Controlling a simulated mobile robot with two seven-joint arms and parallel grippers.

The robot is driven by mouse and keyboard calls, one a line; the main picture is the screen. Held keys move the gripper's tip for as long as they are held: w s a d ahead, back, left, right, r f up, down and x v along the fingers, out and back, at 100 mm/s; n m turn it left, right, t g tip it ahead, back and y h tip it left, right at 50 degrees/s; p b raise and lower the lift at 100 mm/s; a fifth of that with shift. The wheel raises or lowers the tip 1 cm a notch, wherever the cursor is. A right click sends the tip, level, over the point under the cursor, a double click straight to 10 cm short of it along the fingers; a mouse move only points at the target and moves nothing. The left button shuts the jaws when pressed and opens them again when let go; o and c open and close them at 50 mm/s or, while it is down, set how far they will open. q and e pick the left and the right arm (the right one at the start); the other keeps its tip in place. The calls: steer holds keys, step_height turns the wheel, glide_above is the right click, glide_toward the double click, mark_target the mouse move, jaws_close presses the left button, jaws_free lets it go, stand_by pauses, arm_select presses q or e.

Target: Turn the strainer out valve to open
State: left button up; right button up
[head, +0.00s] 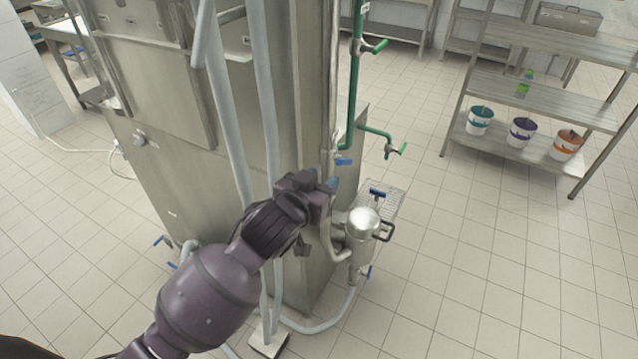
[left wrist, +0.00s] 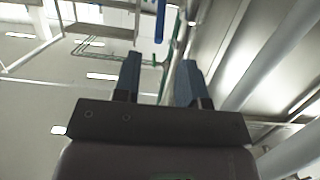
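The strainer (head: 363,224) is a shiny metal canister with a domed lid and a dark side handle, beside the tall steel machine. A blue valve handle (head: 343,161) sits on the pipe just above my left gripper (head: 328,182); others are a blue handle behind the strainer (head: 377,193) and one below it (head: 369,272). I cannot tell which is the strainer out valve. In the left wrist view my gripper (left wrist: 158,72) points upward, its two blue-grey fingers apart and nothing between them. A blue handle (left wrist: 160,22) shows beyond the fingertips, not touching them.
The steel machine (head: 285,100) stands left of the strainer, with grey hoses down its front. Green pipes with valves (head: 390,150) are behind. A wire rack (head: 398,190) is near the strainer. Shelves with buckets (head: 522,131) stand at the right. Tiled floor is clear between.

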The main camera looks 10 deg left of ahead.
arm_select(q)
steer(key=shift+s+a, duration=0.1)
steer(key=shift+s, duration=0.2)
steer(key=shift+c, duration=0.4)
